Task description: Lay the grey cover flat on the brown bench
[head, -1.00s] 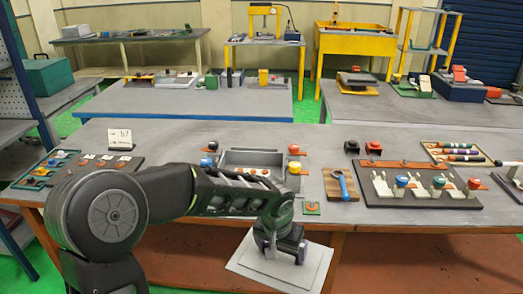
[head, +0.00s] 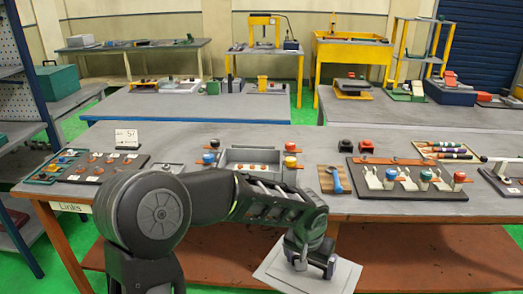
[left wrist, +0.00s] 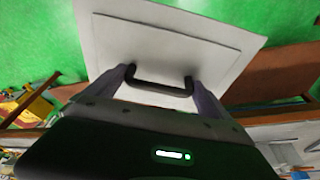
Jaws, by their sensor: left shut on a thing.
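The grey cover (head: 276,271) is a flat square plate with a raised middle and a dark handle. It shows large in the left wrist view (left wrist: 165,38). My left gripper (head: 311,266) is shut on the handle (left wrist: 160,86), one finger at each end of it. The cover hangs in front of the near bench, below its front edge, and looks tilted in the picture. The near bench (head: 420,208) has a grey top with a brown front edge, brown legs and a brown lower shelf (head: 430,250). My right gripper is not in view.
On the bench stand a grey tray (head: 262,152), a wooden block with a blue wrench (head: 334,180), a dark board with coloured knobs (head: 410,178) and a parts board (head: 95,167). The strip along the front edge is mostly clear. Green floor lies around.

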